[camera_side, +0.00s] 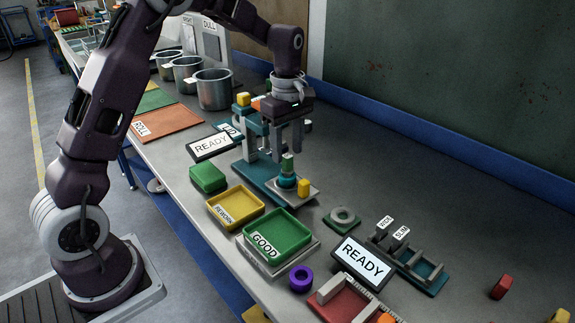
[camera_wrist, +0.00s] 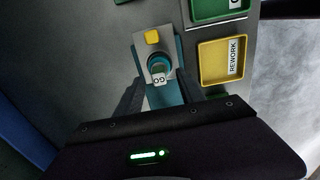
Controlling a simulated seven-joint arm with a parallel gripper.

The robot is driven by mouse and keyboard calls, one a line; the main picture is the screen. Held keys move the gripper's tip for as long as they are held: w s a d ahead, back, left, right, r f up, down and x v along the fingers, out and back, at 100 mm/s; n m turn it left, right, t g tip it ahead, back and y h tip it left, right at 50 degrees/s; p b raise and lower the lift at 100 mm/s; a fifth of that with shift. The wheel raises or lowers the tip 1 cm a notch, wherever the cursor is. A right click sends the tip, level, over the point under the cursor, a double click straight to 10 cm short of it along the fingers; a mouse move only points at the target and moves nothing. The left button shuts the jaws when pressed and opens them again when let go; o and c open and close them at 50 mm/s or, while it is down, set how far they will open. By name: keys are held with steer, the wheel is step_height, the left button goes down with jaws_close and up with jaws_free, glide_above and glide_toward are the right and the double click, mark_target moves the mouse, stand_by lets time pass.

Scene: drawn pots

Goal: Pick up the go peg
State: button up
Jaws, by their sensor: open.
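The go peg (camera_side: 288,164) is a green upright peg on a dark teal round base, on a teal stand (camera_side: 262,182). In the wrist view the go peg (camera_wrist: 158,62) is seen from above, with a white GO label beside it. My gripper (camera_side: 288,146) is open, its two fingers pointing down just above the peg's top. In the wrist view my gripper's fingers (camera_wrist: 160,92) lie on both sides of the GO label. Contact with the peg cannot be made out.
A yellow block (camera_side: 304,188) sits beside the peg. A green GOOD tray (camera_side: 277,234) and a yellow REWORK tray (camera_side: 235,208) stand in front. Metal pots (camera_side: 213,90) stand at the back left.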

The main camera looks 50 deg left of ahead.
mark_target(287, 155)
step_height(287, 155, down, 3)
steer(key=shift+w+a+f, duration=0.1)
steer(key=shift+f, duration=0.05)
jaws_close()
step_height(287, 155, up, 10)
steer(key=shift+r, duration=0.1)
stand_by(0.4)
steer(key=shift+f, duration=4.3)
steer(key=shift+f, duration=0.8)
